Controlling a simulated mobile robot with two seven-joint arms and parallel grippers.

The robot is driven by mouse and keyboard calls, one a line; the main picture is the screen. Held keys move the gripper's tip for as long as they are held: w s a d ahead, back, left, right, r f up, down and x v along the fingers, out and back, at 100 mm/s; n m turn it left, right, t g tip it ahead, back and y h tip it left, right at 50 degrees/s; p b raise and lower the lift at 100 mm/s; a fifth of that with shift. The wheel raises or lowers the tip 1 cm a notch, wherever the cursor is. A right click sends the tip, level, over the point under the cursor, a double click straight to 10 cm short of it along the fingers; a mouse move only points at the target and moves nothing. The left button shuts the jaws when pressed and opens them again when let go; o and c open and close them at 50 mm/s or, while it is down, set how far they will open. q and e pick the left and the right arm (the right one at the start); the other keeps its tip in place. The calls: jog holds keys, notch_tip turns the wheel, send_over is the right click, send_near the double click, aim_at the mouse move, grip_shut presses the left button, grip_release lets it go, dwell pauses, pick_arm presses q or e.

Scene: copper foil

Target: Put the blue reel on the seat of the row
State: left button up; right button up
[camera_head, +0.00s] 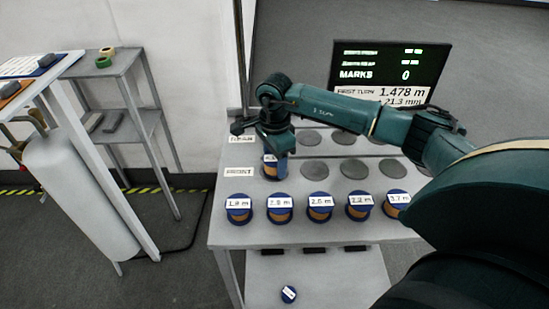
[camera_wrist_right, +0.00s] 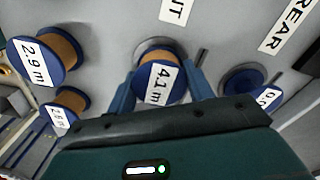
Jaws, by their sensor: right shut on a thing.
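My right gripper (camera_head: 276,155) is shut on a blue-flanged reel with copper-coloured winding (camera_head: 269,168), at the left end of the row labelled FRONT. In the right wrist view the reel (camera_wrist_right: 160,82) is labelled 4.1 m and sits between the two blue fingers of the gripper (camera_wrist_right: 162,92). Whether it touches the seat under it is hidden. Empty dark round seats continue the front row to its right, such as one seat (camera_head: 314,170). Behind it are the rear-row seats (camera_head: 311,138). My left gripper is not in view.
Several labelled blue reels (camera_head: 320,207) stand along the table's (camera_head: 225,232) front edge. Another reel (camera_wrist_right: 243,80) is close to the right finger in the wrist view. A screen (camera_head: 390,72) stands behind. One reel (camera_head: 288,294) lies on a lower shelf.

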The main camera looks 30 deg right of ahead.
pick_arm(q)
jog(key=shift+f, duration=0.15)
pick_arm(e)
jog(key=shift+f, duration=0.1)
jog(key=shift+f, duration=0.15)
jog(key=o, duration=1)
jog(key=shift+c, duration=0.2)
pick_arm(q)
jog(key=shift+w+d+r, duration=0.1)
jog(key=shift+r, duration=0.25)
pick_arm(e)
jog(key=shift+r, duration=0.25)
jog(key=shift+w+r, duration=0.1)
jog(key=shift+r, duration=0.2)
pick_arm(q)
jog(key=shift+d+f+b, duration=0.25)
jog(key=shift+b, duration=0.5)
pick_arm(e)
notch_tip(320, 180, up, 11)
jog(key=shift+r, duration=0.2)
